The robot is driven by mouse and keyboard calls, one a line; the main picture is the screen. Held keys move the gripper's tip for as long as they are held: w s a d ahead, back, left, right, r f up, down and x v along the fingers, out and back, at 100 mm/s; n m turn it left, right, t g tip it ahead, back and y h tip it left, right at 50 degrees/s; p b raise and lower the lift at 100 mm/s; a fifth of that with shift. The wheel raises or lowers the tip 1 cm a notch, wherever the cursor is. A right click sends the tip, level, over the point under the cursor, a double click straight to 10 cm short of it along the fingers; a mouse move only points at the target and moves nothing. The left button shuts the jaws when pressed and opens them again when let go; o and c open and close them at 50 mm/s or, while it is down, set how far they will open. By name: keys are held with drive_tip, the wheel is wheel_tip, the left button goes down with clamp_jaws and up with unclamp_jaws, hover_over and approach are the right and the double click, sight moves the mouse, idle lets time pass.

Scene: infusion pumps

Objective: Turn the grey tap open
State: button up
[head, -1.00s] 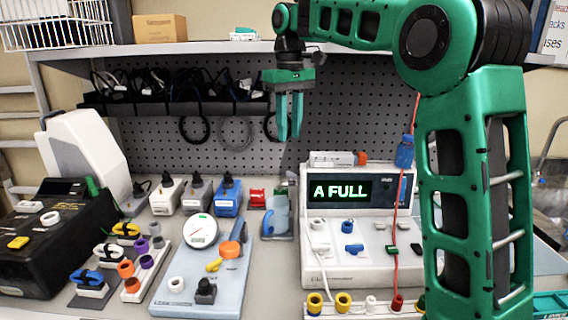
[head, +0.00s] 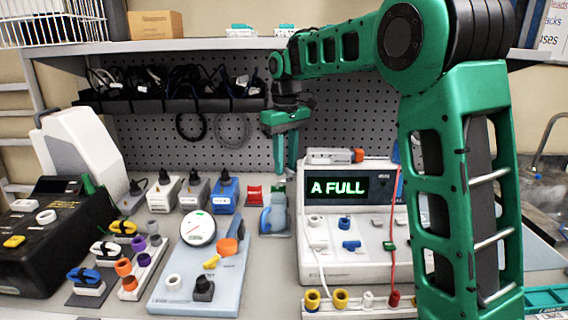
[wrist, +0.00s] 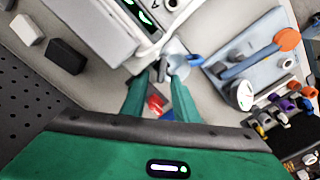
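My gripper (head: 286,170) points straight down, its two green fingers apart with a gap between them. It is above and just behind a light-blue jug (head: 277,212) at the left of the grey pump. In the wrist view my gripper (wrist: 162,80) has its fingertips beside a small grey piece (wrist: 175,64), which looks like the grey tap. I cannot tell whether the fingers touch it. The jug's blue handle (wrist: 195,60) is close by. In the head view the fingers largely hide the grey piece.
The pump (head: 350,265) with the "A FULL" display stands close to the right. A red block (head: 254,195) is left of the fingers. A light-blue board (head: 195,290) with a gauge and an orange-handled lever lies in front. A pegboard and shelf are behind.

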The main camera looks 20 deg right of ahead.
drive_tip(key=shift+c, duration=0.3)
clamp_jaws()
drive_tip(key=shift+n, duration=0.4)
drive_tip(key=n, duration=0.4)
drive_tip(key=shift+s+a, duration=0.2)
drive_tip(key=shift+s+a+r+n, duration=0.1)
drive_tip(key=shift+n, duration=1.15)
drive_tip(key=shift+s+n, duration=0.1)
drive_tip(key=shift+n, duration=1.15)
drive_tip(key=shift+o, duration=0.3)
unclamp_jaws()
